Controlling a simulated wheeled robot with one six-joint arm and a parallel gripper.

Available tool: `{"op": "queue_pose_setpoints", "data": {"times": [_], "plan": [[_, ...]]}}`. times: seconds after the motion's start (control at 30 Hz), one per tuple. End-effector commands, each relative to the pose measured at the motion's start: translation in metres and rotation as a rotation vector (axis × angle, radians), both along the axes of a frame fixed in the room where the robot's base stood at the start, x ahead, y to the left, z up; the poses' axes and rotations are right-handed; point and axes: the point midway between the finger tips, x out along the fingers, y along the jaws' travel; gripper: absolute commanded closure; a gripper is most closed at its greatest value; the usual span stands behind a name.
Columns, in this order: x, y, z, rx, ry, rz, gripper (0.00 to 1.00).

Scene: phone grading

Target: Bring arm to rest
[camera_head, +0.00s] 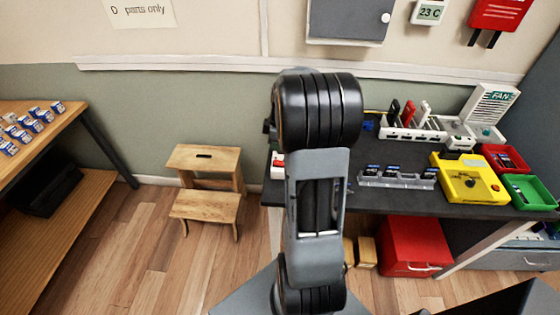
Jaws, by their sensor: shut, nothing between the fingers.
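My arm stands upright in the middle of the head view, a grey link between thick black ringed joints. It covers the left part of the dark workbench (390,200) behind it. I cannot see my gripper or its fingers in this view. No phone shows in the arm.
The bench holds a phone rack (413,128), a grey slotted tray (397,178), a yellow device (468,180), a red bin (507,158) and a green bin (530,191). A red drawer box (414,246) stands below. A wooden step stool (207,190) stands left on open floor.

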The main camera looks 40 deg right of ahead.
Motion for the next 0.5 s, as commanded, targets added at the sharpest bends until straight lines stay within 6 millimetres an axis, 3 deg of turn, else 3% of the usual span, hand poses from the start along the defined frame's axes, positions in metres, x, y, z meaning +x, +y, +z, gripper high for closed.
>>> {"op": "queue_pose_setpoints", "data": {"times": [0.33,0.5], "plan": [[0.0001,0.0000,0.0000,0.000,0.000,-0.006,1.00],[-0.0023,0.0002,-0.0027,0.019,0.030,-0.214,1.00]]}}
